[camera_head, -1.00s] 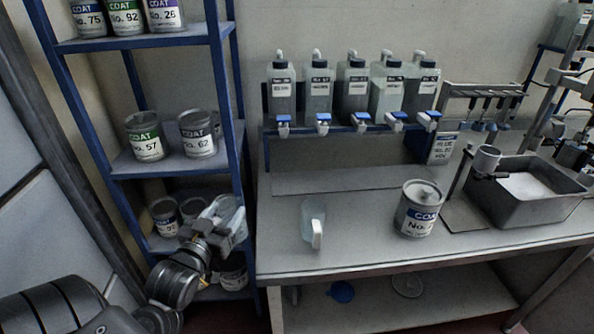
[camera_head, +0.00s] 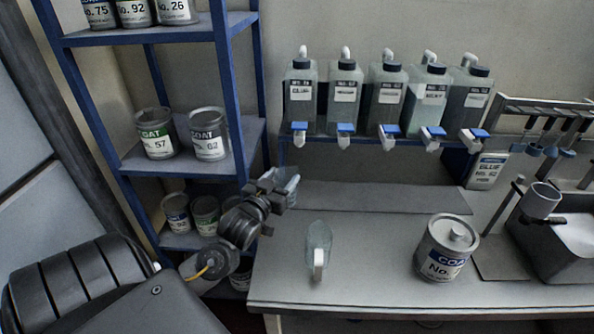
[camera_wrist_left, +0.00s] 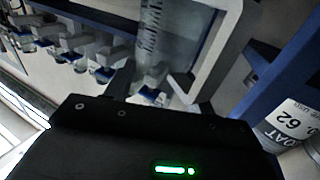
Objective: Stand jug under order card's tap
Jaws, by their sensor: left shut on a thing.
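My left gripper (camera_head: 276,184) is shut on a clear jug (camera_head: 288,182), held in the air beside the shelf post, left of the taps. In the left wrist view the jug (camera_wrist_left: 170,35) shows measuring marks and a pale handle. A second clear jug (camera_head: 318,245) with a white handle stands on the bench. Several bottles (camera_head: 343,95) with labels sit in a row on a rail, each above a blue-levered tap; the leftmost tap (camera_head: 299,135) is nearest the gripper. The order card (camera_head: 488,170) leans at the back right; it seems to read "BLUE No. 62". My right gripper is out of view.
A grey COAT can (camera_head: 444,250) stands on the bench (camera_head: 375,270). A metal basin (camera_head: 560,240) and a cup on a stand (camera_head: 542,200) are at the right. The blue shelf rack (camera_head: 245,140) with paint cans is at the left. The bench under the taps is clear.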

